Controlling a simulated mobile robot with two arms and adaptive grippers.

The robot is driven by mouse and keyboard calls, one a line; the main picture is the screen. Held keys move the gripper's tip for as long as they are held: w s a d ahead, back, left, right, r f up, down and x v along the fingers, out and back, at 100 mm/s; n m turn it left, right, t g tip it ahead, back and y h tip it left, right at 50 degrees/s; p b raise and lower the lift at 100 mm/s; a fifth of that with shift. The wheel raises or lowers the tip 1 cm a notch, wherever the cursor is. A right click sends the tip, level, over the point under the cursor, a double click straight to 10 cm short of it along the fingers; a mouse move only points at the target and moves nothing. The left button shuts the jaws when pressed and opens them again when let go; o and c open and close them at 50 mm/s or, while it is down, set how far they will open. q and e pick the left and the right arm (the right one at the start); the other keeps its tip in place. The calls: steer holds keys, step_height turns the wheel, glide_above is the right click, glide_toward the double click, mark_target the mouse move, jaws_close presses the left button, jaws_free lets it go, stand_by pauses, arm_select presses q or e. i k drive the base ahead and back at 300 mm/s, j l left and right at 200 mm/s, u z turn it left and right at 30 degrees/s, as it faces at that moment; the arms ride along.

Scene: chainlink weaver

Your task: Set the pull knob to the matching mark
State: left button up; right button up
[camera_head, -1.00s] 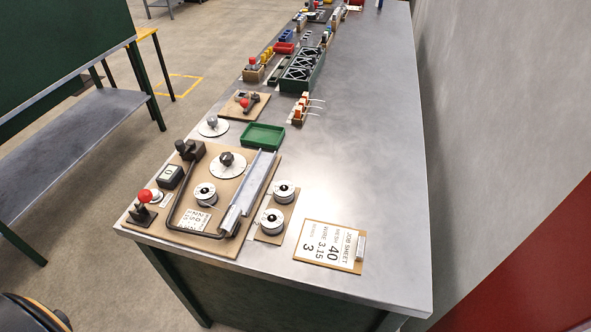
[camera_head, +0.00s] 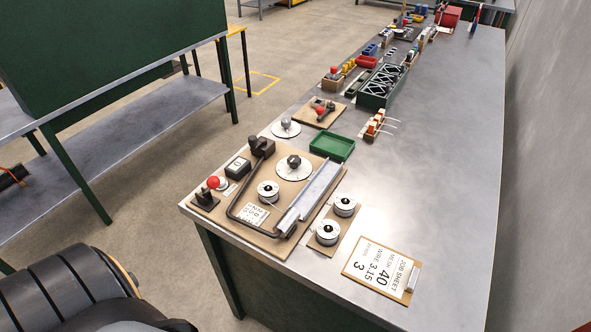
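A tan board at the table's near end carries a dial disc with a dark knob (camera_head: 294,163) and a smaller white-rimmed round dial (camera_head: 268,190). Another disc with a grey knob (camera_head: 286,126) lies just behind the board. Two more round dials, an upper one (camera_head: 345,205) and a lower one (camera_head: 328,232), sit on a small board at the right. I cannot tell which is the pull knob; the marks are too small to read. The job sheet (camera_head: 377,271) reads MESH 40, WIRE 3.15 and a 3 beside a small unclear label. Neither gripper is in view.
The tan board also holds a red-topped lever (camera_head: 209,190), a bent dark bar (camera_head: 241,205) and a metal channel (camera_head: 310,196). A green tray (camera_head: 332,147) and a dark green rack (camera_head: 382,86) stand farther back. The tabletop's right side (camera_head: 445,150) is clear.

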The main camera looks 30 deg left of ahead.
mark_target(294, 161)
steer(key=u, duration=1.4)
